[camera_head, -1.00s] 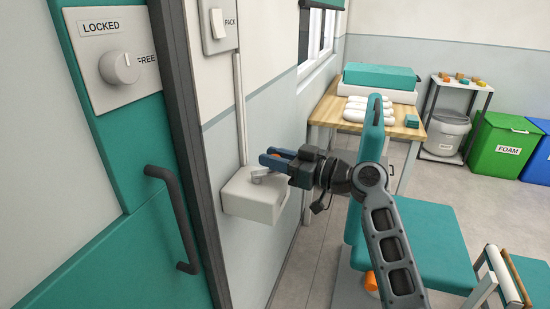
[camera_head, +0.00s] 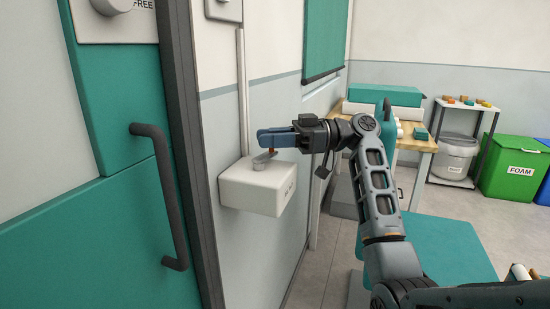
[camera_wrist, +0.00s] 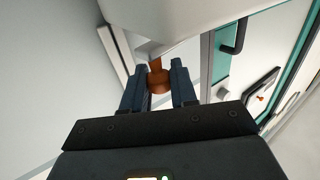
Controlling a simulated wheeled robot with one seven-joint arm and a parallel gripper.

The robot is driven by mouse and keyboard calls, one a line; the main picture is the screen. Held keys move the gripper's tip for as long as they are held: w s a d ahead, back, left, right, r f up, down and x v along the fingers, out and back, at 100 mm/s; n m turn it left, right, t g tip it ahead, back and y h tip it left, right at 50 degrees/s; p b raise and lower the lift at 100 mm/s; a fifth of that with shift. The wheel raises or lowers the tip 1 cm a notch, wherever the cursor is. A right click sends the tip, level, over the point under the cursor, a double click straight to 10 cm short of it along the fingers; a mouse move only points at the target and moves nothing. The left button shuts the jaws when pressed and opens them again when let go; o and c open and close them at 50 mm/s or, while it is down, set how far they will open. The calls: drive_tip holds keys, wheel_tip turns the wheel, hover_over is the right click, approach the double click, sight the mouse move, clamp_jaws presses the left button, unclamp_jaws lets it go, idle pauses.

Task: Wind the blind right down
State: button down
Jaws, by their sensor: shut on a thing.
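The teal blind (camera_head: 325,40) hangs over the window at the top of the head view, with its dark bottom bar near the sill; its top is out of frame. A white winder box (camera_head: 258,190) is fixed to the wall below a thin vertical conduit.
A teal door with a dark handle (camera_head: 165,195) stands at the left. A wooden table (camera_head: 420,144) with a teal block is behind my arm. A teal chair (camera_head: 440,245) is under and right of my arm. Green (camera_head: 510,165) and blue bins stand at the far right.

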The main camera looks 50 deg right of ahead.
drive_tip(key=shift+w+a+r+n+g+y+b, duration=0.15)
drive_tip(key=shift+w+n+g+y+b, duration=0.1)
drive_tip(key=shift+n+g+y+b, duration=0.4)
drive_tip(key=shift+w+d+r+n+g+y+b, duration=0.1)
drive_tip(key=shift+w+n+g+y+b, duration=0.2)
drive_tip(key=shift+n+g, duration=0.4)
drive_tip(key=shift+r+g+y, duration=0.1)
drive_tip(key=shift+g+y, duration=0.15)
drive_tip(key=shift+g, duration=0.3)
drive_tip(key=shift+a+r+b, duration=0.1)
drive_tip(key=shift+b, duration=0.2)
drive_tip(key=c, duration=1.1)
unclamp_jaws()
drive_tip(key=shift+o, duration=0.5)
drive_tip(key=shift+f, duration=0.2)
drive_tip(key=shift+r, duration=0.2)
wheel_tip(320, 180, up, 4)
drive_tip(key=shift+r, duration=0.1)
drive_tip(key=s+d+r, duration=0.6)
drive_tip(key=s+d, duration=0.2)
drive_tip(key=shift+s+r+p, duration=0.2)
drive_tip(key=shift+s+p, duration=0.05)
drive_tip(key=shift+p, duration=0.1)
